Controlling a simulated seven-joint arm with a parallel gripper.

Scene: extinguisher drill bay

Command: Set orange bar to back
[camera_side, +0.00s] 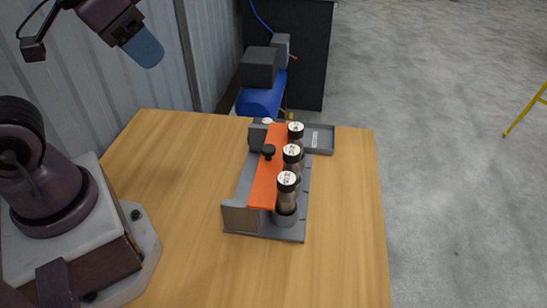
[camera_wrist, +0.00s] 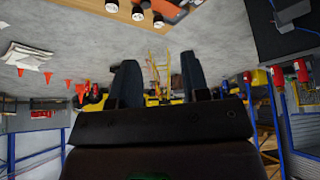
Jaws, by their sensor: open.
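The orange bar (camera_side: 267,178) is a flat strip with a black knob (camera_side: 268,152), set lengthwise in a grey rack (camera_side: 240,217). It runs along the left side of a row of three jars with white-topped lids, the nearest jar (camera_side: 287,187) standing in a round holder. The bar also shows at the top edge of the wrist view (camera_wrist: 172,12), partly cut off. My gripper (camera_side: 143,48) is high at the upper left in the side view, well away from the rack. In the wrist view its two dark fingers (camera_wrist: 160,78) are apart with nothing between them.
A small grey tray (camera_side: 322,140) adjoins the rack's far right. The wooden table (camera_side: 345,230) is clear to the right and in front. Behind the table stand a blue machine (camera_side: 262,100) and a dark cabinet (camera_side: 310,60). A corrugated wall is at the left.

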